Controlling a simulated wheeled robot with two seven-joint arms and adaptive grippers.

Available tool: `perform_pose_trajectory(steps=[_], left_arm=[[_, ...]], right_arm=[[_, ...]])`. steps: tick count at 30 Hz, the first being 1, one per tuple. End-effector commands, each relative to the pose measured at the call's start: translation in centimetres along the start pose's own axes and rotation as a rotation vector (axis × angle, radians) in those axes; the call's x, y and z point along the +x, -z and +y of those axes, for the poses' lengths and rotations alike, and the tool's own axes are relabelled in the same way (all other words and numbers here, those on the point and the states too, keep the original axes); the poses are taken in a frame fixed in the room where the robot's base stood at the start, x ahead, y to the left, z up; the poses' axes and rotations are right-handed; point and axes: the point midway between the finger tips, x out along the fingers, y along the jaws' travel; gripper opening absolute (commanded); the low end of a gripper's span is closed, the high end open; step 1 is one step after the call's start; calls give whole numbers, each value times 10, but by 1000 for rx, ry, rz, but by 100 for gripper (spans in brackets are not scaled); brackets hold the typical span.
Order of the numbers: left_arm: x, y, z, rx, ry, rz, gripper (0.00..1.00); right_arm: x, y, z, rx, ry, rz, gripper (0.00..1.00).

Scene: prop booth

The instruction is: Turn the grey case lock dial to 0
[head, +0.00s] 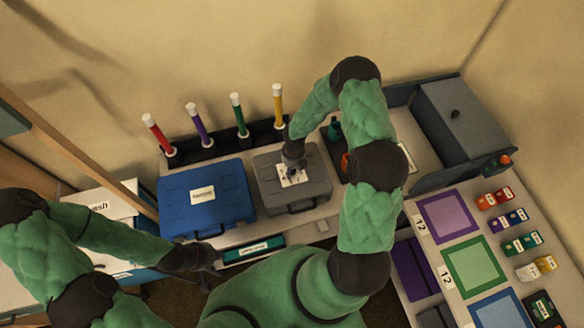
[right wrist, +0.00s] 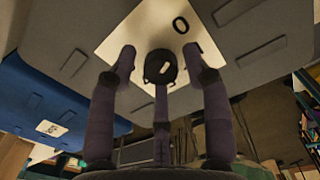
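The grey case (head: 315,183) lies shut beside the blue case. Its white dial plate (head: 300,176) carries black digits; a 0 shows on the plate in the right wrist view (right wrist: 180,25). The dark lock dial (right wrist: 160,67) has a pale mark, but I cannot tell which digit it points to. My right gripper (head: 292,160) is over the plate and hides most of the dial in the head view. In the wrist view its purple fingers (right wrist: 161,65) are spread around the dial, with gaps at the sides. My left gripper (head: 212,260) is low by the bench front, away from the case.
The blue case (head: 205,197) stands left of the grey one. Several coloured tubes (head: 240,115) stand in a rack behind. A dark grey cabinet (head: 462,125) is at the right, with a side table of coloured mats (head: 447,217) and small boxes.

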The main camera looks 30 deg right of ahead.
Motion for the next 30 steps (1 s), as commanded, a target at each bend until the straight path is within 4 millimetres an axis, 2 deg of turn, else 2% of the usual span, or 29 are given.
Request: perform_pose_trajectory(steps=[9,13,17,24,30], left_arm=[[0,0,0,0,0,0,0],[0,0,0,0,0,0,0],[0,0,0,0,0,0,0],[0,0,0,0,0,0,0],[0,0,0,0,0,0,0]], right_arm=[[0,1,0,1,0,2,56],[-8,1,0,1,1,2,56],[-28,0,0,1,1,-1,56],[-76,-1,0,1,1,-2,56],[-106,0,0,0,1,0,56]])
